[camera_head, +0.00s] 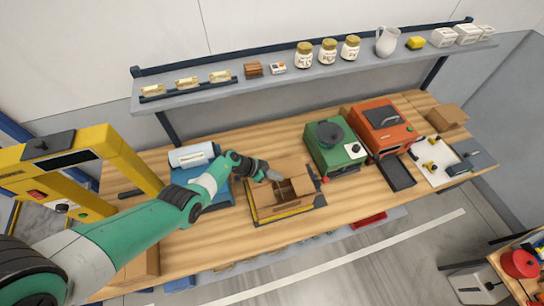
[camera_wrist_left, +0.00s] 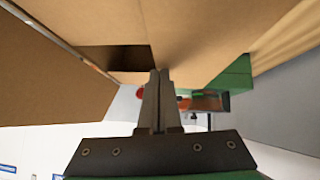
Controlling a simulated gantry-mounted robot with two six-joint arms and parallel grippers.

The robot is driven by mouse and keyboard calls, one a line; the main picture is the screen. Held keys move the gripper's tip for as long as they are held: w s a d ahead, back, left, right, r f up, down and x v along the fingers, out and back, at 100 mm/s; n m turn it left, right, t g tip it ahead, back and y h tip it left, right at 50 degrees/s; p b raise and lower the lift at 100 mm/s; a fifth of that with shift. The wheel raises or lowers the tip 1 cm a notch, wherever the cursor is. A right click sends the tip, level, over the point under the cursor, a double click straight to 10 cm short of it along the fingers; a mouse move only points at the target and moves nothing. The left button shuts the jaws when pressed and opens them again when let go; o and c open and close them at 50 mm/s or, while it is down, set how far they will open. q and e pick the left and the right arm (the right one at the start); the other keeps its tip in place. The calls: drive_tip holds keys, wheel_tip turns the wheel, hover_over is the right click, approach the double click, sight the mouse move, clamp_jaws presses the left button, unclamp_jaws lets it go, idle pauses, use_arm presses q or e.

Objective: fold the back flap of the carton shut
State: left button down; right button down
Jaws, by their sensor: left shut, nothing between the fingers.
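The brown cardboard carton (camera_head: 266,212) stands on the wooden bench, part of its dark interior showing. A back flap (camera_head: 290,164) seems to stand up at its rear edge; its exact angle is hard to tell. My left gripper (camera_head: 274,176) is at the carton's back left, close to the flap; I cannot tell whether it touches. In the left wrist view, the gripper (camera_wrist_left: 159,75) is shut and empty, its tips against a background of large cardboard faces (camera_wrist_left: 215,35) with a dark gap beside them. My right gripper is not in view.
A black and yellow base (camera_head: 290,219) lies under the carton. A green machine (camera_head: 332,150) stands close on its right, an orange machine (camera_head: 380,128) beyond. A blue device (camera_head: 190,170) is at the left, partly behind my arm. A shelf (camera_head: 310,73) runs above the bench.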

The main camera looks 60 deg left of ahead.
use_arm(q)
drive_tip(key=shift+w+a+f+b, duration=0.2)
drive_tip(key=shift+a+b, duration=0.3)
drive_tip(key=shift+a, duration=0.15)
drive_tip(key=r+p, duration=0.4)
drive_tip(key=p, duration=0.1)
drive_tip(key=s+r+p, duration=0.1)
drive_tip(key=r+p, duration=0.1)
drive_tip(key=shift+a+r+p, duration=0.1)
drive_tip(key=shift+r+p, duration=0.25)
drive_tip(key=shift+r, duration=0.05)
drive_tip(key=s+v, duration=0.1)
drive_tip(key=v, duration=0.6)
drive_tip(key=shift+f+p, duration=0.2)
drive_tip(key=shift+p, duration=0.2)
